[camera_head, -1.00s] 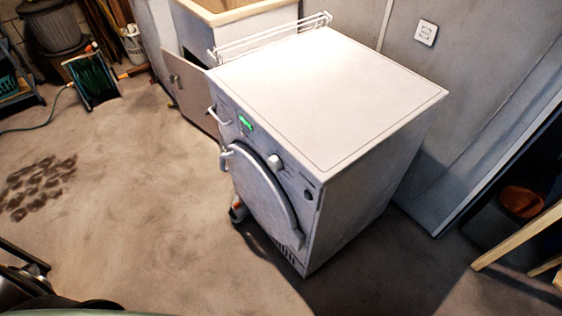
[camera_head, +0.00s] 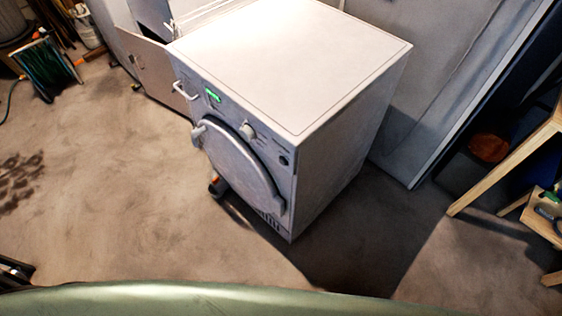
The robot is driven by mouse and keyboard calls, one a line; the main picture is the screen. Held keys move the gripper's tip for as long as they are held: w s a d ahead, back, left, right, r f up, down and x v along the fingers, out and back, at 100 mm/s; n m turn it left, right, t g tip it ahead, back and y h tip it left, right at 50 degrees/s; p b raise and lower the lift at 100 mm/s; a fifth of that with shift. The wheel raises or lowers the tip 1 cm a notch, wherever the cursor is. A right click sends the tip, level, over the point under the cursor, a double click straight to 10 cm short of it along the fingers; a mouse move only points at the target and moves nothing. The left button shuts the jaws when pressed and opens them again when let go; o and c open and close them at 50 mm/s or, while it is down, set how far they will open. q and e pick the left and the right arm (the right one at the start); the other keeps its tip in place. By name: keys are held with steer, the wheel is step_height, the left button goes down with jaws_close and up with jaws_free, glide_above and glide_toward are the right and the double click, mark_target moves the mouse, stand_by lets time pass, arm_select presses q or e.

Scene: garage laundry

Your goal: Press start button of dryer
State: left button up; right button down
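The white dryer (camera_head: 335,150) stands on the floor in the middle of the view, its front turned to the lower left. Its front panel has a small lit green display (camera_head: 212,95), a round white knob (camera_head: 248,130) and a small dark round button (camera_head: 285,160) near the right end. The round door (camera_head: 240,168) below looks shut. Neither gripper can be made out; a dark piece at the lower left edge is too cut off to tell.
A cabinet with an open door (camera_head: 150,68) is behind the dryer at left. A wooden stool or table (camera_head: 505,165) stands at the right edge, near an orange thing (camera_head: 489,147). Dark stains (camera_head: 18,180) mark the floor at left.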

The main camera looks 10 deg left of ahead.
arm_select(q)
jaws_close()
stand_by(1.4)
